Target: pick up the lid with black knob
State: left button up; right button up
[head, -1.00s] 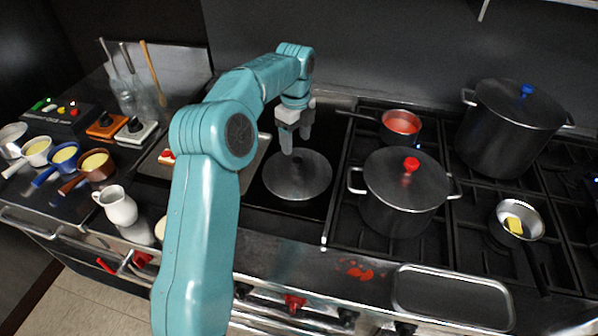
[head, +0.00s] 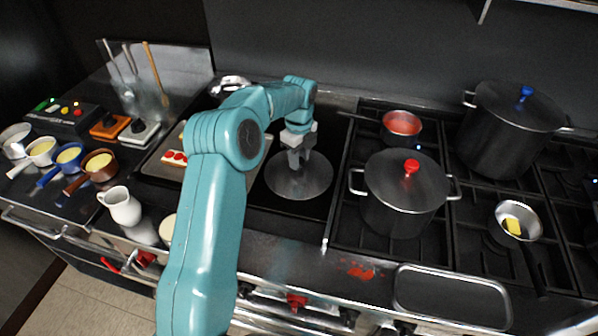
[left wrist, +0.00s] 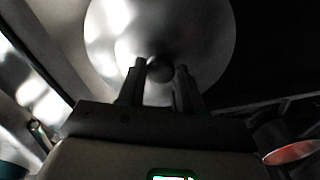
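The lid (head: 299,187) is a round, shiny grey disc lying flat on the dark hob left of the burner grates. Its dark round knob (left wrist: 160,70) shows in the left wrist view, where the lid (left wrist: 210,45) fills the upper middle. My left gripper (head: 299,167) points down over the lid's middle. In the left wrist view its fingers (left wrist: 160,72) are apart, one on each side of the knob, with little room between; I cannot tell whether they touch it. In the head view the gripper hides the knob. My right gripper is not in view.
A black pot with a red-knobbed lid (head: 411,170) stands close to the right. A red-filled saucepan (head: 402,123) is behind it. A tray with food (head: 160,165) lies left, and a white jug (head: 122,207) stands front left. A tall blue-knobbed pot (head: 508,135) is far right.

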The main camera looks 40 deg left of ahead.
pick_arm(q)
jog(key=shift+f, duration=0.15)
grip_shut()
jog(key=shift+s+d, duration=0.1)
jog(key=shift+s, duration=0.1)
jog(key=shift+w+r, duration=0.15)
jog(key=shift+r, duration=0.1)
jog(key=shift+w+r, duration=0.1)
jog(key=shift+r, duration=0.2)
notch_tip(320, 180, up, 19)
jog(key=p, duration=0.3)
jog(key=shift+s, duration=0.2)
